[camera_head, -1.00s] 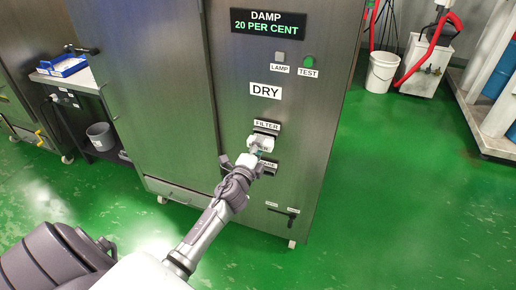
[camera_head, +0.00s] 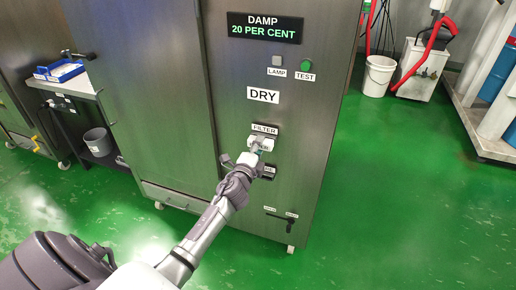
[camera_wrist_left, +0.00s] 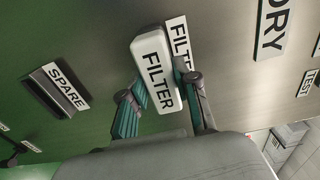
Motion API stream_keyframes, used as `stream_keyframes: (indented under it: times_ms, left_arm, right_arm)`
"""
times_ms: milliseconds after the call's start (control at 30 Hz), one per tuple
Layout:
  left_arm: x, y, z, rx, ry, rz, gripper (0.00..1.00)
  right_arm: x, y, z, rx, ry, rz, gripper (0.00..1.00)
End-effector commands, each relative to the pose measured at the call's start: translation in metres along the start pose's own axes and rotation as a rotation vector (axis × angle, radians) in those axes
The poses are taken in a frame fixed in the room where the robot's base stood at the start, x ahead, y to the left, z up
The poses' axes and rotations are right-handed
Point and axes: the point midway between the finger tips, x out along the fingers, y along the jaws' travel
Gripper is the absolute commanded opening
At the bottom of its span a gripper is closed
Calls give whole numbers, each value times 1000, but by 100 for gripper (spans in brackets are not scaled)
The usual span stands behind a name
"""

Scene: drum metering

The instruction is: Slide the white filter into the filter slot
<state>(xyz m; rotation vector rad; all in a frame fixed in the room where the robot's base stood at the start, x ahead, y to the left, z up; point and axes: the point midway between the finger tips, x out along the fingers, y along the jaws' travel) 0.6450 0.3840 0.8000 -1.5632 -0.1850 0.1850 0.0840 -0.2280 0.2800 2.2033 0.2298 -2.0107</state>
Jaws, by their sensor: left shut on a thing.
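The white filter (camera_wrist_left: 156,68) is a rounded block marked FILTER, held between the two fingers of my left gripper (camera_wrist_left: 165,105), which is shut on it. In the head view the filter (camera_head: 262,144) is at the filter slot (camera_head: 265,131), below the FILTER label, on the front of the grey cabinet. The slot opening is mostly hidden by the filter and gripper, so how far in the filter sits cannot be told. My left gripper (camera_head: 247,160) reaches it from the lower left. My right gripper is not in view.
A SPARE holder (camera_wrist_left: 52,90) is below the filter slot; the gripper partly covers it in the head view. Above are a DRY label (camera_head: 263,95), a lamp, a green TEST button (camera_head: 306,65) and a display reading DAMP 20 PER CENT (camera_head: 265,27). A lever (camera_head: 281,215) is lower down.

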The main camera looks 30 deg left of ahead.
Motion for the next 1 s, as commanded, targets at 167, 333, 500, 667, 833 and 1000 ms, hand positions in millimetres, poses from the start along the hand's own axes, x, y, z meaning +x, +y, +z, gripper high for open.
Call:
stream_keyframes:
  times_ms: [167,333,500,667,833,1000]
  left_arm:
    - [0,0,0,0,0,0,54]
    - [0,0,0,0,0,0,60]
    - [0,1,0,0,0,1,60]
    - [-13,2,0,1,0,2,60]
    - [-39,2,0,-1,0,2,60]
    - [-64,2,0,-2,0,2,60]
  right_arm:
    - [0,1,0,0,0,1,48]
    - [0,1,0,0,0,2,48]
    - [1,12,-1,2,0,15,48]
    - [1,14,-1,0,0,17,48]
    - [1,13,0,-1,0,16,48]
    - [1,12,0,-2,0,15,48]
